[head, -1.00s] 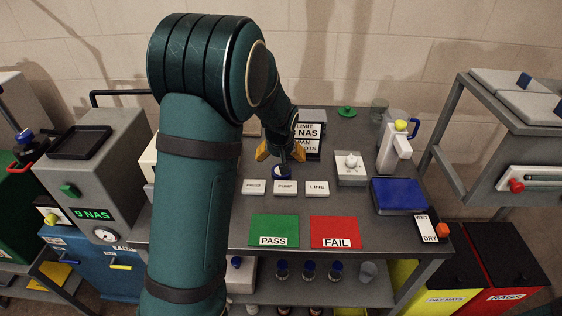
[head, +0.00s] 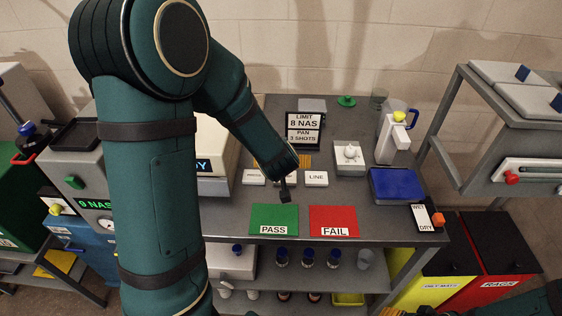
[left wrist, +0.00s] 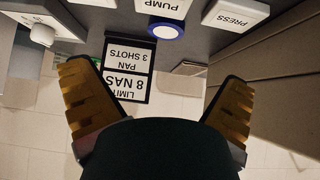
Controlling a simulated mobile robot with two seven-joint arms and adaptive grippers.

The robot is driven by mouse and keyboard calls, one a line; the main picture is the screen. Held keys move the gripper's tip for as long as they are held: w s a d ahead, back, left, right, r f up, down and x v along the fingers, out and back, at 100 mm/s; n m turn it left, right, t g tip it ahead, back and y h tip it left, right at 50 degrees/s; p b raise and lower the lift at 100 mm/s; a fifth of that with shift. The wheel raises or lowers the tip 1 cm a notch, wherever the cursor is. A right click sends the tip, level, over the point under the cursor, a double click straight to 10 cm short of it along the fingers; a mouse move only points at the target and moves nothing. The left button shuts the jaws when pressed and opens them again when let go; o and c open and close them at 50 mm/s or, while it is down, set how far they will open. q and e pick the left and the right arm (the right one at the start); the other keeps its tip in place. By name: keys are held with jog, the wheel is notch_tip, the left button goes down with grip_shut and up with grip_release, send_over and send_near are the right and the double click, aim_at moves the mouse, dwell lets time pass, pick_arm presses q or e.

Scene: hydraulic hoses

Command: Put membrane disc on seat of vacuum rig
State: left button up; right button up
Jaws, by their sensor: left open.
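In the left wrist view a round white piece with a blue rim (left wrist: 165,30) sits beside the PUMP label; I cannot tell whether it is the membrane disc or part of the vacuum rig. In the head view my arm hides it. My left gripper (left wrist: 157,75) is open and empty, its yellow fingers apart on either side of the LIMIT 8 NAS sign. In the head view the left gripper (head: 294,161) is over the bench, mostly hidden by my wrist. A sliver of what seems my right gripper (head: 425,311) shows at the bottom edge.
The LIMIT sign (head: 304,130) stands at the back. Green PASS (head: 274,215) and red FAIL (head: 333,217) mats lie in front.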

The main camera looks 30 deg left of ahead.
pick_arm(q)
jog(key=b+x, duration=0.1)
jog(key=x, duration=0.2)
jog(key=b+x, duration=0.2)
jog(key=x, duration=0.2)
jog(key=shift+s+a+f, duration=0.15)
jog(key=shift+a+f, duration=0.1)
jog(key=shift+a, duration=0.05)
jog(key=shift+a+b+x, duration=0.1)
jog(key=shift+b+x, duration=0.5)
jog(key=shift+x, duration=1)
jog(key=shift+a+b+x, duration=0.15)
jog(key=shift+b+x, duration=0.45)
jog(key=shift+x, duration=0.95)
jog(key=shift+r, duration=0.2)
jog(key=shift+c, duration=0.3)
jog(key=c, duration=1.1)
